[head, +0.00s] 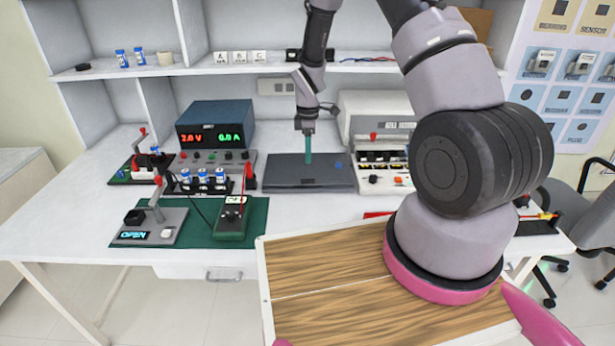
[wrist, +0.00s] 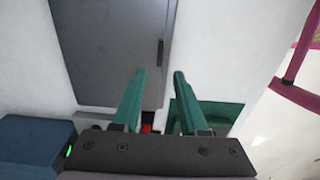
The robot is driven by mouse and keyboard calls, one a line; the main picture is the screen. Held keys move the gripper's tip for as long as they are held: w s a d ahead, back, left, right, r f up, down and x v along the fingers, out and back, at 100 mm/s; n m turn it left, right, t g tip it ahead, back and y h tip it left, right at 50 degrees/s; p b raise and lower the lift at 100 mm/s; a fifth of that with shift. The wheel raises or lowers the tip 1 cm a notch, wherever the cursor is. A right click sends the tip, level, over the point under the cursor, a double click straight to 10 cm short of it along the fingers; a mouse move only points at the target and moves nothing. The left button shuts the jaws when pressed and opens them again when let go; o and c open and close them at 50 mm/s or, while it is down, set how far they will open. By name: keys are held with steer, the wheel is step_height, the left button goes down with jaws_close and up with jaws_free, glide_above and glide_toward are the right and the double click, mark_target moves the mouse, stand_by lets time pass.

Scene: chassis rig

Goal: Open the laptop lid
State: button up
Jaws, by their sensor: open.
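The laptop is a dark grey flat slab (head: 285,178) lying on the white desk, and its lid looks closed. It also shows in the wrist view (wrist: 105,45) at the upper left, with a small dark tab along its right edge. My gripper (head: 308,160) points down over the middle of the laptop in the head view, its green fingers seen nearly edge-on. In the wrist view my gripper (wrist: 158,72) has its two fingers apart with nothing between them, near the laptop's right edge. I cannot tell whether the fingertips touch the laptop.
A blue power supply (head: 215,125) with a lit display stands left of the laptop. A white device with switches (head: 380,170) stands close on its right. A green mat (head: 257,215) with instruments lies front left. The desk in front of the laptop (head: 315,208) is clear.

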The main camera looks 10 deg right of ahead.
mark_target(308, 175)
step_height(308, 175, down, 10)
steer(key=shift+r, duration=0.15)
stand_by(0.3)
jaws_close()
stand_by(1.3)
